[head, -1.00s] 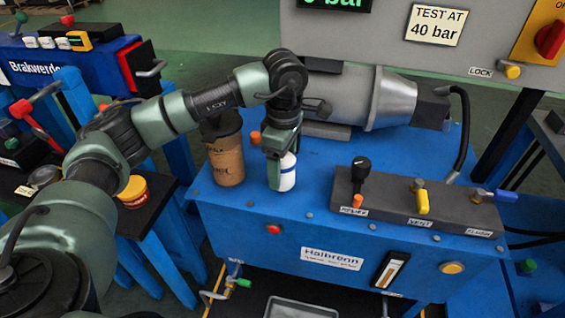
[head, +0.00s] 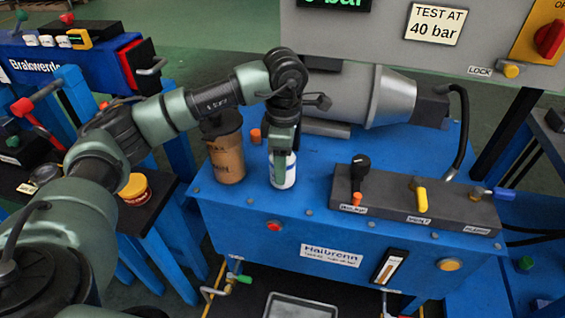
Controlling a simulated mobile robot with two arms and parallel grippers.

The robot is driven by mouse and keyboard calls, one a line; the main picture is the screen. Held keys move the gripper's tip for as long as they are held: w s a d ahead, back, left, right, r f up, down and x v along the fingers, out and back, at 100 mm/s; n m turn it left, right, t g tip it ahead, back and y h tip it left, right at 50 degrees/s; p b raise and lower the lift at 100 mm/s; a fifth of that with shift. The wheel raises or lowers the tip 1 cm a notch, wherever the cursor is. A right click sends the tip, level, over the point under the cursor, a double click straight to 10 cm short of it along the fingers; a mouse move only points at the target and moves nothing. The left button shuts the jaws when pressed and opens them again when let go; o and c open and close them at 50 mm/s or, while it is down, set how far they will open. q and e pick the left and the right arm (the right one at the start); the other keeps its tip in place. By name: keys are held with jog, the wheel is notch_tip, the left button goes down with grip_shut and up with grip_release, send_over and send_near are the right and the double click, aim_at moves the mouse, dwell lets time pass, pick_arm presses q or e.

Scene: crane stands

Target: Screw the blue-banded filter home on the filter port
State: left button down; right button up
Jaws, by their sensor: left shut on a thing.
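The filter (head: 289,177) is a white upright cylinder with a blue band, at the left part of the blue power unit's top (head: 318,192). My left gripper (head: 281,160) comes down on it from above and is shut on it, hiding its upper left side. The filter port is not visible; the filter's lower end hides the spot under it. I cannot tell how far the filter is seated. My right gripper is not in view.
A brown cylinder with a dark cap (head: 227,158) stands close left of the filter. A grey valve block (head: 400,201) with orange, yellow and blue levers lies to the right. A grey motor (head: 385,97) is behind. A yellow-red tin (head: 135,190) stands on a side table.

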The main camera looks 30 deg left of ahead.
pick_arm(q)
jog(key=m+b, duration=0.1)
jog(key=m, duration=0.2)
jog(key=shift+m, duration=0.8)
jog(key=shift+c, duration=2.3)
grip_release()
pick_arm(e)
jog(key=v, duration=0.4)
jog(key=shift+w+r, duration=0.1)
pick_arm(q)
jog(key=shift+r, duration=0.1)
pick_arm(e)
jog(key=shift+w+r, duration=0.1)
pick_arm(q)
jog(key=shift+r+p, duration=0.4)
jog(key=shift+r, duration=0.05)
jog(key=shift+r+p, duration=0.55)
jog(key=shift+r, duration=0.25)
jog(key=shift+r+p, duration=0.6)
jog(key=shift+r, duration=0.55)
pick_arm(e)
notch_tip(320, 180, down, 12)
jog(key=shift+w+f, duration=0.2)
